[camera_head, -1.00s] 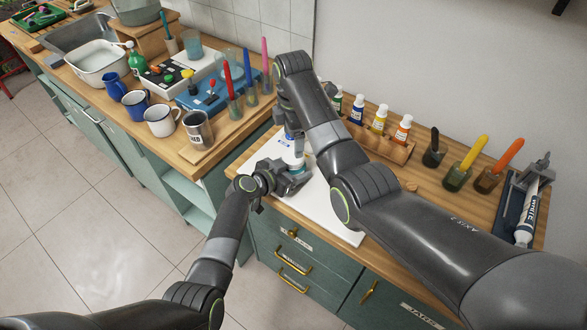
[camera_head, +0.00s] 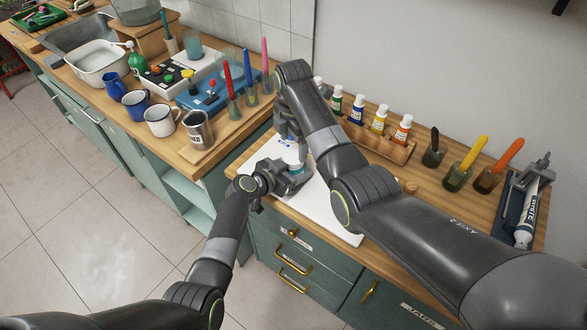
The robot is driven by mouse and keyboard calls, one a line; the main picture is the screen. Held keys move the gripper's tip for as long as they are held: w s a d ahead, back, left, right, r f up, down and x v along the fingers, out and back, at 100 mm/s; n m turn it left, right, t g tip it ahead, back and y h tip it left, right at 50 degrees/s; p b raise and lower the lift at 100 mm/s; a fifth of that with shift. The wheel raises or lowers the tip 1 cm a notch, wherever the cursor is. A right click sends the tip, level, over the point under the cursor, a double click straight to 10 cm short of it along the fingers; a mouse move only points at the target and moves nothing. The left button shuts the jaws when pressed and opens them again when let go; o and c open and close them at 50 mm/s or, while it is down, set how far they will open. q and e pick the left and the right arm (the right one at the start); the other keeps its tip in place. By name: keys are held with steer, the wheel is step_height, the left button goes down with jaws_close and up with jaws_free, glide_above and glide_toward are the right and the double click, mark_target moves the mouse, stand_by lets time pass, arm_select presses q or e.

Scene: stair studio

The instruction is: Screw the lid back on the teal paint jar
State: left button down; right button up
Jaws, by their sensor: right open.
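The teal paint jar (camera_head: 293,156) stands on the white board (camera_head: 335,226) on the right counter; only part of its pale side with a blue mark and a teal edge shows. My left gripper (camera_head: 292,178) is at the lower part of the jar and looks shut around it. My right gripper (camera_head: 287,128) is open and points down at the top of the jar, hiding it. I cannot make out the lid or whether it sits on the jar.
A wooden rack of paint bottles (camera_head: 379,142) stands behind my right arm. Glass pots with handles (camera_head: 458,176) and a white tube (camera_head: 527,222) are at the right. A metal cup (camera_head: 197,131) and enamel mugs (camera_head: 160,121) stand on the left counter.

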mark_target(293, 156)
steer(key=shift+f, duration=2.1)
steer(key=c, duration=1)
steer(key=m, duration=0.6)
steer(key=shift+m, duration=0.3)
steer(key=o, duration=1.1)
steer(key=shift+r, duration=0.1)
